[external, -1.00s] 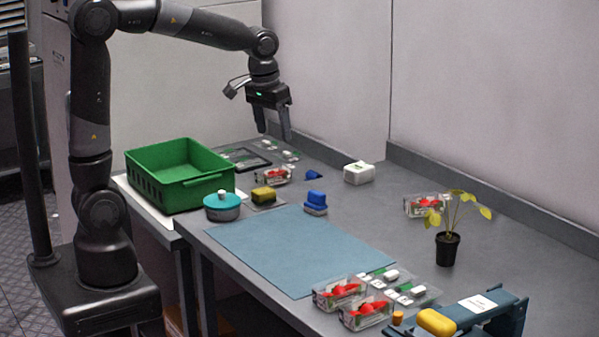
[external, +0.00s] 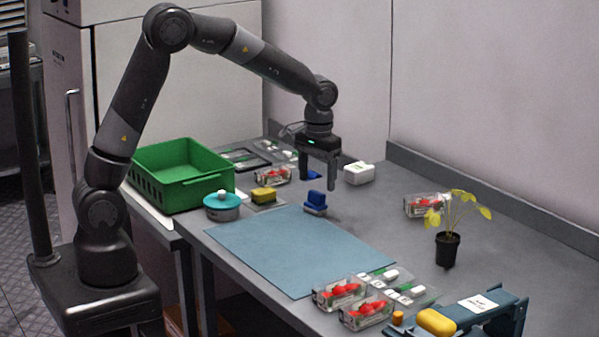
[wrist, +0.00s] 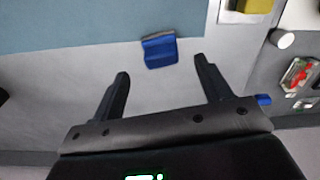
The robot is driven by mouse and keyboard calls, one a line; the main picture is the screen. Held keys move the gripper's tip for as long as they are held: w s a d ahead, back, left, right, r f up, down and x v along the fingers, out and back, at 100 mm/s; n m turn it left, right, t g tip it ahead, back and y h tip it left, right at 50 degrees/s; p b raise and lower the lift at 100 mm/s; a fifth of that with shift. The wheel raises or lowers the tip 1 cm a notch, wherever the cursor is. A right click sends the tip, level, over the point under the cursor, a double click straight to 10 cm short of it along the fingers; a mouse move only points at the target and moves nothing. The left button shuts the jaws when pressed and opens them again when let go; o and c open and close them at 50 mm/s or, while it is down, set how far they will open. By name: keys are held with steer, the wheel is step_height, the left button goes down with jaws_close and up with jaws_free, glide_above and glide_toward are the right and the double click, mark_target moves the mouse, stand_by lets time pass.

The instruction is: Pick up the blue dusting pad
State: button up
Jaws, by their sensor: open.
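The blue dusting pad (external: 316,197) sits on a pale grey base on the table, just beyond the far edge of the blue mat. In the wrist view the pad (wrist: 160,50) lies just ahead of the fingertips, between their two lines. My gripper (external: 318,185) is open and empty above the table near the pad, fingers pointing down. Its two spread fingers also show in the wrist view (wrist: 161,68). I see no contact with the pad.
A small blue piece (external: 314,175) lies behind the fingers. A yellow sponge (external: 264,195), teal lidded pot (external: 222,207) and green crate (external: 150,186) stand left. A white box (external: 358,173) is behind right. The blue mat (external: 295,250) is clear; berry packs (external: 338,293) lie in front.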

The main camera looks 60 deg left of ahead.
mark_target(316, 192)
steer(key=shift+a+f, duration=0.15)
steer(key=shift+f, duration=2.55)
steer(key=c, duration=1.1)
steer(key=shift+r, duration=0.15)
